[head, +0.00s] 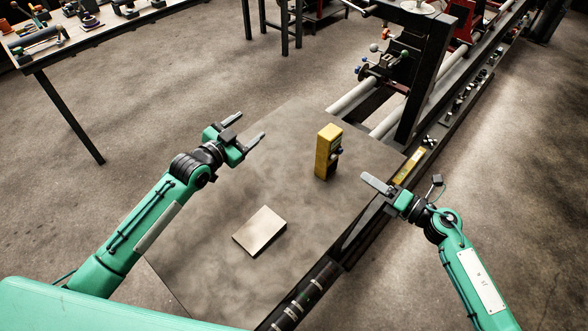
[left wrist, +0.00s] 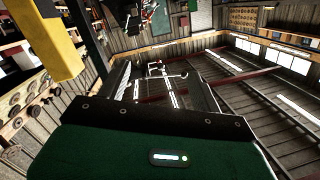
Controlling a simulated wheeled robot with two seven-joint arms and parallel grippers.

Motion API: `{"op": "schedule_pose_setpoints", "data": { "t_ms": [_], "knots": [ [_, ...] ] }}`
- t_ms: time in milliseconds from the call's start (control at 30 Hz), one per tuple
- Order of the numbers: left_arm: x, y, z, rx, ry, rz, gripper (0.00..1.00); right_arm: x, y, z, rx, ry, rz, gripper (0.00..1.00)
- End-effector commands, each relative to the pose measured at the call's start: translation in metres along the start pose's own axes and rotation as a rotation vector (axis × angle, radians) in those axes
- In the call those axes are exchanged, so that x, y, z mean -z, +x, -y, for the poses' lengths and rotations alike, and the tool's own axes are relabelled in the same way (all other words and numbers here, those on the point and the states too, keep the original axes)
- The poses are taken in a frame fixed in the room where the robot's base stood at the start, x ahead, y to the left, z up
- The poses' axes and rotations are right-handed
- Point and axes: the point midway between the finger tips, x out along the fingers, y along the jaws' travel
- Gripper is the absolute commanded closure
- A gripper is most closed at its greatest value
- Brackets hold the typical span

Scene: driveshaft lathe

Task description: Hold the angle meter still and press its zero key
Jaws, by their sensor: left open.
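A yellow upright block (head: 326,150), which looks like the angle meter, stands on the grey metal table top (head: 215,265). It has small dark and bluish parts on its right side; I cannot make out a zero key. A yellow block also shows at the top left of the left wrist view (left wrist: 45,45). My left gripper (head: 250,126) is open and empty, left of the block and apart from it. My right gripper (head: 368,181) is to the right and nearer, apart from the block; its fingers overlap in view, so its opening is unclear.
A flat pale plate (head: 260,231) lies on the table top, nearer to me. A lathe with bars and a dark upright frame (head: 425,75) stands beyond. A yellow piece (head: 409,166) lies along the rail at right. A bench with tools (head: 75,30) is at the far left.

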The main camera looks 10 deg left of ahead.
Motion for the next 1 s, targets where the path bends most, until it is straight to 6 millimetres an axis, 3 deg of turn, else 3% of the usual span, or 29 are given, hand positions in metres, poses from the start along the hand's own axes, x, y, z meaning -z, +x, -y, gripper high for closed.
{"op": "schedule_pose_setpoints", "data": {
  "t_ms": [33,100,200,333,467,633,1000],
  "knots": [
    [0.003,-0.002,-0.033,-0.027,-0.056,-0.018,0.35,0.0,0.0,0.0,0.0,0.0,0.0,0.64],
    [0.009,-0.004,-0.07,-0.055,-0.129,-0.041,0.35,0.0,0.0,0.0,0.0,0.0,0.0,0.64],
    [0.018,-0.01,-0.113,-0.085,-0.223,-0.068,0.35,0.0,0.0,0.0,0.0,0.0,0.0,0.64],
    [0.029,-0.017,-0.151,-0.11,-0.315,-0.094,0.35,0.0,0.0,0.0,0.0,0.0,0.0,0.64],
    [0.036,-0.021,-0.168,-0.12,-0.362,-0.108,0.35,0.0,0.0,0.0,0.0,0.0,0.0,0.64],
    [0.04,-0.009,-0.173,-0.123,-0.373,-0.113,0.35,0.0,0.0,0.0,0.0,0.0,0.0,0.64],
    [0.049,0.061,-0.18,-0.123,-0.374,-0.112,0.35,0.0,0.0,0.0,0.0,0.0,0.0,0.64]
  ]
}}
